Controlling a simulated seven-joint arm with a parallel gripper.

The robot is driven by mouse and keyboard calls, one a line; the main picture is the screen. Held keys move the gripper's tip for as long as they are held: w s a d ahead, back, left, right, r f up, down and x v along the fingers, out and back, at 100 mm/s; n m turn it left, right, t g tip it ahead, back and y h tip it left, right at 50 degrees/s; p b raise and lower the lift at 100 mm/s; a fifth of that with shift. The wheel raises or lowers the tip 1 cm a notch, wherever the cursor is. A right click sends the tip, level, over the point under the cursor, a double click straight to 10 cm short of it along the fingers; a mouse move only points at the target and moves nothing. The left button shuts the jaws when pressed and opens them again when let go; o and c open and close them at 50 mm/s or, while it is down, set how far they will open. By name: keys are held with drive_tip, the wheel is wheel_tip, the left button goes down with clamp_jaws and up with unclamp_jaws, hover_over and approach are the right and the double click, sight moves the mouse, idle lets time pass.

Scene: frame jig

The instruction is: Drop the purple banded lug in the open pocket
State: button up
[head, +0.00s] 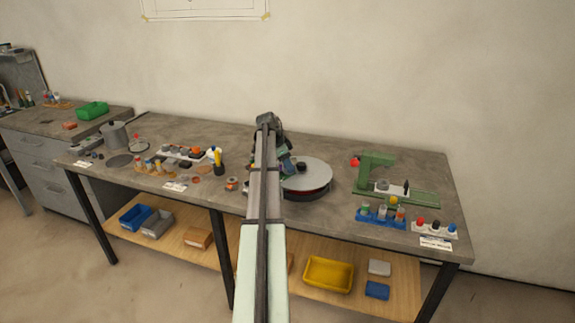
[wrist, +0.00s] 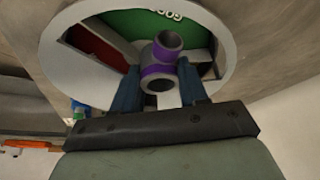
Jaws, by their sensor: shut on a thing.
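The lug (wrist: 164,62), a grey ringed part with purple bands, sits between the two blue fingers of my gripper (wrist: 160,84) in the wrist view. My gripper is shut on it. Beyond it is a round grey disc (wrist: 50,68) with an opening that shows a green area (wrist: 118,22) with pale lettering and a dark red area (wrist: 95,42). The lug appears over this opening; its height above it I cannot tell. In the head view the round turntable (head: 312,174) stands right of my arm, and the lug cannot be made out.
A green fixture (head: 376,170) stands right of the turntable. A blue rack (head: 380,217) and a white rack (head: 434,228) are near the front right edge. Small parts and a yellow-and-black bottle (head: 217,162) lie to the left. Bare bench shows behind the turntable.

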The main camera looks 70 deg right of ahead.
drive_tip(key=shift+f, duration=0.45)
drive_tip(key=shift+f, duration=0.35)
drive_tip(key=shift+f, duration=0.35)
idle(0.4)
drive_tip(key=o, duration=1.4)
drive_tip(key=shift+r, duration=0.1)
drive_tip(key=shift+r, duration=4.4)
